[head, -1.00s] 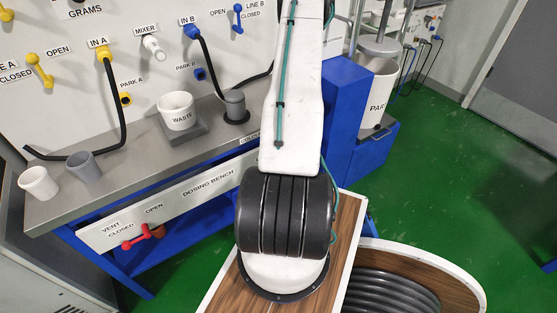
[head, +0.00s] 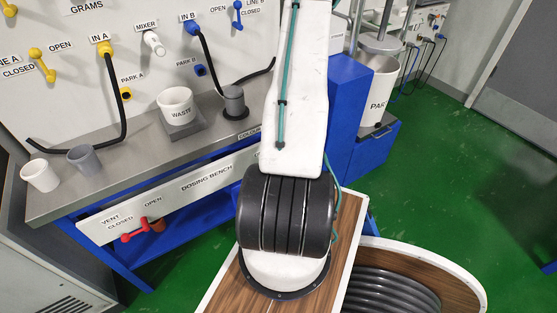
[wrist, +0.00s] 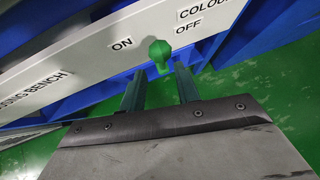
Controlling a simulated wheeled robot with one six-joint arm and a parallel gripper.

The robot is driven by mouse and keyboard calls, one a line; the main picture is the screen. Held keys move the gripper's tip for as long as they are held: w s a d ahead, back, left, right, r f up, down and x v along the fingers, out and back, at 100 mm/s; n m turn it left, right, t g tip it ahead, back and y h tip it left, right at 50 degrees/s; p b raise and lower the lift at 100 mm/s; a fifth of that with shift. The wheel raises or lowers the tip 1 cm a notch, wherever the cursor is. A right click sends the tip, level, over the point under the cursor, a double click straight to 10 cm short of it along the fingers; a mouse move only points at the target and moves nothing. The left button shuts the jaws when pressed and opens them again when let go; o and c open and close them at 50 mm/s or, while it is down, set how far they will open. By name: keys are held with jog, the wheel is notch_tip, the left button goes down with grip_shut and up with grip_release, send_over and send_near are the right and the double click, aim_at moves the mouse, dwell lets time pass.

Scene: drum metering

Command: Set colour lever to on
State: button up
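The green colour lever (wrist: 159,53) shows in the wrist view on the white front panel of the bench. The ON label (wrist: 122,44) is to its left and the OFF label (wrist: 188,27) to its right. Which label the lever is turned to I cannot tell. My gripper (wrist: 160,74) is open, with its two dark green fingers apart. The lever stands just ahead of the gap between the fingertips, and nothing is visibly gripped. In the head view my own arm hides the lever and gripper.
The white panel (wrist: 85,62) runs along the bench, with blue frame around it. A red vent lever (head: 135,236) is farther left. On the steel top stand a waste cup (head: 175,106) and two small cups. Green floor (head: 440,170) lies open to the right.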

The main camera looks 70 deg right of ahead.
jog(key=shift+s+a+r, duration=0.4)
jog(key=shift+s+a, duration=0.05)
